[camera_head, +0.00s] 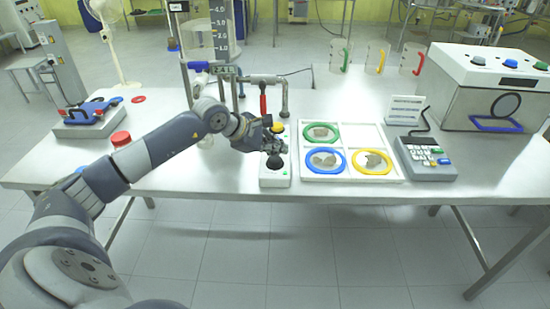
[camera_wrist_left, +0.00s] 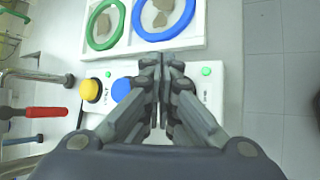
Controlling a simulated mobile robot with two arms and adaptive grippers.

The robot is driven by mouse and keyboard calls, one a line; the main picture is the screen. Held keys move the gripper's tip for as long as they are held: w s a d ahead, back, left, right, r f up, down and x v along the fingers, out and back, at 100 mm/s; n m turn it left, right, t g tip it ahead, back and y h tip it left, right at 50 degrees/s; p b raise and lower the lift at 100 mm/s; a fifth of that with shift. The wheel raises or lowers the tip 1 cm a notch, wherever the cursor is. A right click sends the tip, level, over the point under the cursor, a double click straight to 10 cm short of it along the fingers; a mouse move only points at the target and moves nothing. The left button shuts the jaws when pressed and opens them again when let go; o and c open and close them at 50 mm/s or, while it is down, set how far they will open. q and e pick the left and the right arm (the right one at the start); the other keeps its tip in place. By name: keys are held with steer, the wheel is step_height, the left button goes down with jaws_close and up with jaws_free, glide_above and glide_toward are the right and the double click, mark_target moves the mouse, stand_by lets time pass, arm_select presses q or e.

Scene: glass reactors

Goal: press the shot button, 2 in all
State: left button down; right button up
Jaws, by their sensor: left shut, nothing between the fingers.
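A white button box (camera_head: 275,181) stands near the front edge of the table; it also shows in the left wrist view (camera_wrist_left: 208,96). A yellow button (camera_head: 277,127) sits toward its far end and shows in the left wrist view (camera_wrist_left: 91,90). A blue button (camera_wrist_left: 122,89) is beside the yellow one. I cannot read which is the shot button. My left gripper (camera_head: 276,154) is shut and empty, its fingertips (camera_wrist_left: 160,60) over the box, just right of the blue button in the wrist view. The fingers hide part of the box; contact is unclear. My right gripper is not in view.
A white tray (camera_head: 343,132) with green, blue and yellow rings lies right of the box. A grey keypad device (camera_head: 428,160) stands further right. A red button (camera_head: 121,139) is left of my arm.

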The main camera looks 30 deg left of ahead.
mark_target(277, 161)
arm_select(q)
steer(key=shift+r, duration=0.1)
steer(key=shift+r+p, duration=1.25)
steer(key=shift+r, duration=1.25)
steer(key=shift+d+f, duration=0.1)
